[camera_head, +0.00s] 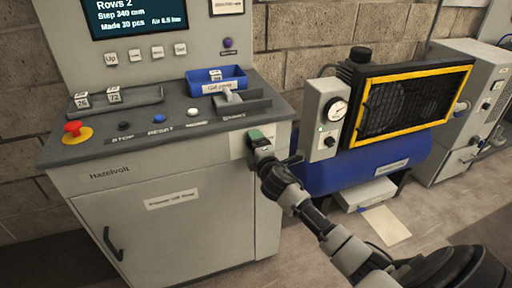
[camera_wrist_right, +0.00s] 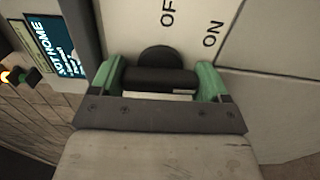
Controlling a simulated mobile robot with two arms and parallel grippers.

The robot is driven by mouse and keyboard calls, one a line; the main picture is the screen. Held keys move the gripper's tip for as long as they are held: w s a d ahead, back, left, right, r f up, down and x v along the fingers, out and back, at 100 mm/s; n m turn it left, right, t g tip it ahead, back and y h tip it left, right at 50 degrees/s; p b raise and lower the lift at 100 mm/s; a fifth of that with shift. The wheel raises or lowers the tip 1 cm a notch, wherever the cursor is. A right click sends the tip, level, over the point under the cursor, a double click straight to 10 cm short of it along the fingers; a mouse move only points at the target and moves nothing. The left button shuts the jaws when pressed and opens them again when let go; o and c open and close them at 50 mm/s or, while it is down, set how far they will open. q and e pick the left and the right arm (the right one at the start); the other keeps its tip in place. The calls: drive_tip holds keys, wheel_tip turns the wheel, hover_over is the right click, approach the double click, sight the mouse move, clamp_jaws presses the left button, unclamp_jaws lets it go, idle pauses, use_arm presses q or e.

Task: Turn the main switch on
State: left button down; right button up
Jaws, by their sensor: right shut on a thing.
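The main switch has a black round hub with a dark grip bar (camera_wrist_right: 160,80) in the right wrist view. It sits on a pale plate (camera_wrist_right: 190,30) marked OFF and ON, beyond the knob. My right gripper (camera_wrist_right: 162,84) is shut on the grip bar, one green finger at each end. The bar lies crosswise in that view; I cannot tell whether it points to OFF or ON. In the head view my right gripper (camera_head: 258,140) is at the right front corner of the grey console (camera_head: 90,182), hiding the switch. My left gripper is not in view.
The console top has a red emergency button (camera_head: 73,128), several small buttons, a grey tray (camera_head: 140,94) and a blue bin (camera_head: 216,79). A screen (camera_head: 134,17) stands above. A blue compressor (camera_head: 350,168) with a yellow-framed grille stands to the right, close to my right arm.

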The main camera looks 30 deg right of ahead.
drive_tip(key=shift+m, duration=0.3)
drive_tip(key=o, duration=0.9)
drive_tip(key=v, duration=1)
drive_tip(key=shift+s+a, duration=0.15)
drive_tip(key=shift+s, duration=0.2)
drive_tip(key=s+a+f+m+g+y+p, duration=0.1)
drive_tip(key=s+f+m+g+p, duration=0.25)
drive_tip(key=f, duration=1.15)
drive_tip(key=s+a+f+m+g+y+p, duration=0.15)
drive_tip(key=s+f+g, duration=0.45)
drive_tip(key=f, duration=0.8)
drive_tip(key=s+a+f+m+g+p, duration=0.1)
drive_tip(key=s+f, duration=0.4)
drive_tip(key=s, duration=0.6)
drive_tip(key=s+a+f+m+g+y+p, duration=0.1)
drive_tip(key=s+a+f+m+g, duration=0.2)
drive_tip(key=s, duration=0.8)
drive_tip(key=s+a+f+m+g, duration=0.3)
drive_tip(key=s+a+f, duration=0.2)
drive_tip(key=s+f, duration=0.4)
drive_tip(key=shift+s+a+m+y+p, duration=0.15)
drive_tip(key=shift+s+m+y+p, duration=0.2)
drive_tip(key=shift+s, duration=1.15)
